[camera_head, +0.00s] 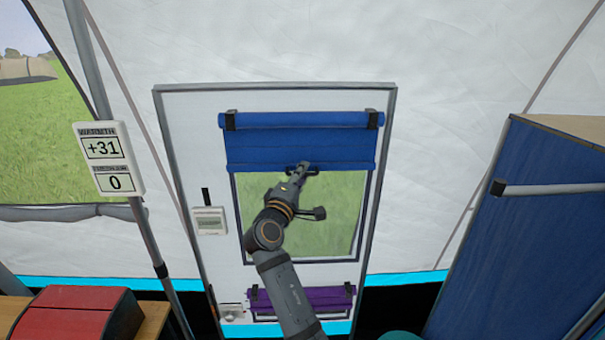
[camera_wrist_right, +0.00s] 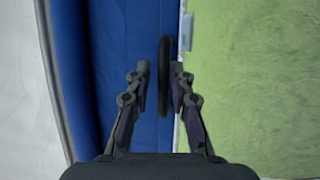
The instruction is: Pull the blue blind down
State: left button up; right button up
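The blue blind (camera_head: 258,148) hangs from its roll at the top of the window in a white panel. It covers the upper part of the window, with green showing below it. A dark handle (camera_wrist_right: 164,55) sits at its lower edge. My right gripper (camera_head: 304,168) is at this edge, partly hiding the handle. In the right wrist view my right gripper (camera_wrist_right: 160,85) has its fingers apart, with the handle between them and closer to the right finger. Contact with it is unclear. My left gripper is not in view.
A purple blind (camera_head: 312,303) is low on the same panel. A small white box (camera_head: 209,220) is left of the window. A blue cabinet (camera_head: 510,235) with a light bar handle stands at the right. A red box (camera_head: 75,315) is at the lower left.

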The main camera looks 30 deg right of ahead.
jog(key=shift+d+f, duration=0.1)
jog(key=shift+d, duration=0.05)
jog(key=shift+c, duration=1.2)
jog(key=shift+w, duration=0.15)
grip_shut()
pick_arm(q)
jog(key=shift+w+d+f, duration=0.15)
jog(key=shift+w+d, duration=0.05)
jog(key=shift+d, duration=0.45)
pick_arm(e)
jog(key=shift+f, duration=0.1)
pick_arm(q)
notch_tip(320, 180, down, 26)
jog(key=b, duration=2.7)
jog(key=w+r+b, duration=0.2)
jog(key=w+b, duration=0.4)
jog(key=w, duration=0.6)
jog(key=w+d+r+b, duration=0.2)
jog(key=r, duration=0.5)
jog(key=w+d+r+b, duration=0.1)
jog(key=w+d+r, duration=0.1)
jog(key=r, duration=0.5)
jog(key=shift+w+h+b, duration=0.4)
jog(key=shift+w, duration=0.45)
pick_arm(e)
notch_tip(320, 180, down, 44)
jog(key=shift+r, duration=0.2)
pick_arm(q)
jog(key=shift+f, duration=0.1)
